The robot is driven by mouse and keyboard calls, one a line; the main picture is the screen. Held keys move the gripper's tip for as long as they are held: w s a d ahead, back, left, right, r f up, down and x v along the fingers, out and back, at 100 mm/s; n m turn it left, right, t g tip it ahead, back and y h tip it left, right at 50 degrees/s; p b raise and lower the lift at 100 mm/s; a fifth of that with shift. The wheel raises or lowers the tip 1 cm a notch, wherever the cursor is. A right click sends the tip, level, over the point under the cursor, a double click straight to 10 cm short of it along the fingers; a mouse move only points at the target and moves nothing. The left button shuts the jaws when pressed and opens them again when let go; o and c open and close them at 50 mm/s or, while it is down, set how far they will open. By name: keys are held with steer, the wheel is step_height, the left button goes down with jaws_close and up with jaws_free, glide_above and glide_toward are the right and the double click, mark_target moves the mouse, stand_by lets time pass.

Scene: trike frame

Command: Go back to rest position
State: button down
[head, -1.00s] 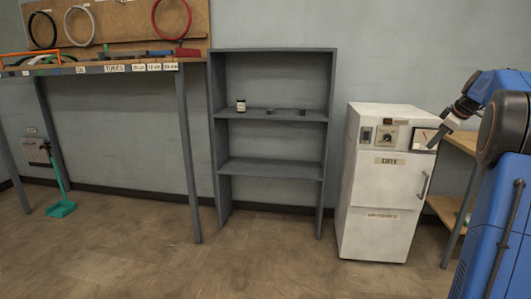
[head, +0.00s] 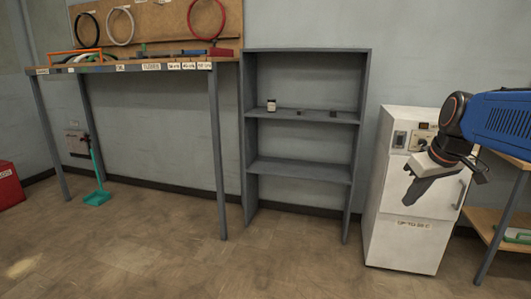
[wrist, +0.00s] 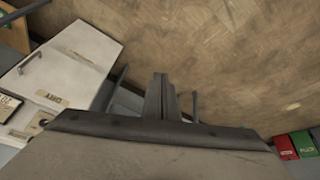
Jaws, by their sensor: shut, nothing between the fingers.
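My gripper (head: 408,197) hangs at the right of the head view, in front of the white cabinet (head: 395,232), pointing down and to the left. Its fingers are together with nothing between them. In the wrist view the closed fingers (wrist: 160,96) show above the wide gripper body, with the brown floor beyond them. Part of the cabinet's front is hidden behind my arm in the head view. The cabinet also shows tilted at the left of the wrist view (wrist: 72,62).
A grey shelf unit (head: 300,172) holds a small jar (head: 271,105) and small dark items. A workbench (head: 140,66) stands left, a green broom (head: 97,196) beneath it, a red box (head: 8,186) at far left. A wooden table (head: 512,222) is at right. The middle floor is clear.

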steer(key=s+a+f+m, duration=0.1)
steer(key=s+a+f, duration=0.3)
steer(key=s+f, duration=0.3)
steer(key=s+a+f+m, duration=0.1)
steer(key=s+a+f, duration=0.3)
steer(key=s, duration=0.9)
step_height(320, 180, down, 4)
steer(key=shift+s+a+r+m, duration=0.15)
steer(key=shift+a+r+m, duration=0.1)
steer(key=shift+a+m, duration=0.1)
